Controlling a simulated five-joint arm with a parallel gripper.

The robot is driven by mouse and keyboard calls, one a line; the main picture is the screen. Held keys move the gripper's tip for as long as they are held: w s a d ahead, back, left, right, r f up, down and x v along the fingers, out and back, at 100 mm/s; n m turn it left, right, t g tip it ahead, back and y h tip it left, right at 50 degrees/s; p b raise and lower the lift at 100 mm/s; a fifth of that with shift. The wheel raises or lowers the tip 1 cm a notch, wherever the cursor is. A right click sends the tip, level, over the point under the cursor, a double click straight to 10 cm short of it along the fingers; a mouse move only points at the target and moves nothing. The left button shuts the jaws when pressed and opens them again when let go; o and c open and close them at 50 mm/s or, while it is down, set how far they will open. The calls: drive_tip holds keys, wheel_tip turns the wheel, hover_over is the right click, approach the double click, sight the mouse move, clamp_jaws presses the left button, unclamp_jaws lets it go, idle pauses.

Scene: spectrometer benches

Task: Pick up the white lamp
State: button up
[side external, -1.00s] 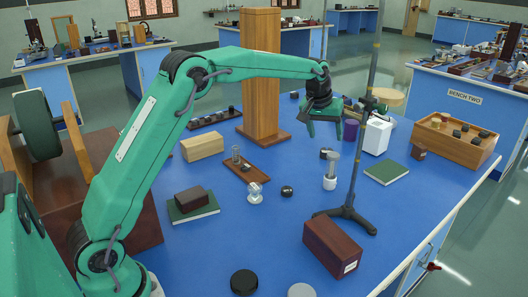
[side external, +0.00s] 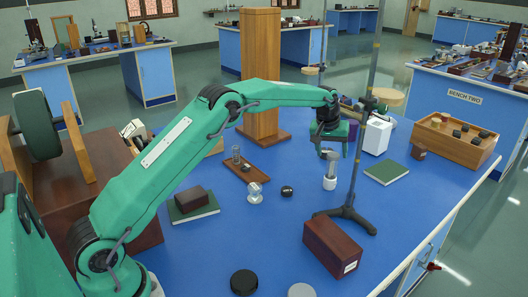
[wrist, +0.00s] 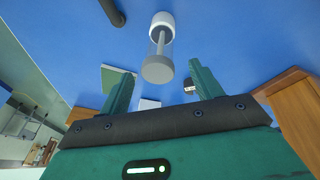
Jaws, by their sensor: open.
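The white lamp (side external: 330,181) stands upright on the blue bench, with a white base, a clear tube and a grey cap. In the wrist view the lamp (wrist: 161,27) is at the top middle, its grey cap toward me. My gripper (side external: 331,151) is above the lamp in the side view, fingers pointing down. In the wrist view my gripper (wrist: 159,68) is open, with the cap between the lines of its two fingers. I see no contact. The gap between fingertips and cap is hard to judge.
A retort stand (side external: 348,212) rises close to the lamp's right. A dark red box (side external: 332,246) is in front. A small black knob (side external: 287,190) lies left, a green book (side external: 386,172) right. A white box (side external: 376,137) and wooden column (side external: 261,70) stand behind.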

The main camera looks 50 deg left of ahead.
sight(333, 161)
drive_tip(key=shift+w+f, duration=0.1)
drive_tip(key=shift+f, duration=0.1)
drive_tip(key=shift+x, duration=2.55)
drive_tip(key=shift+w, duration=0.1)
clamp_jaws()
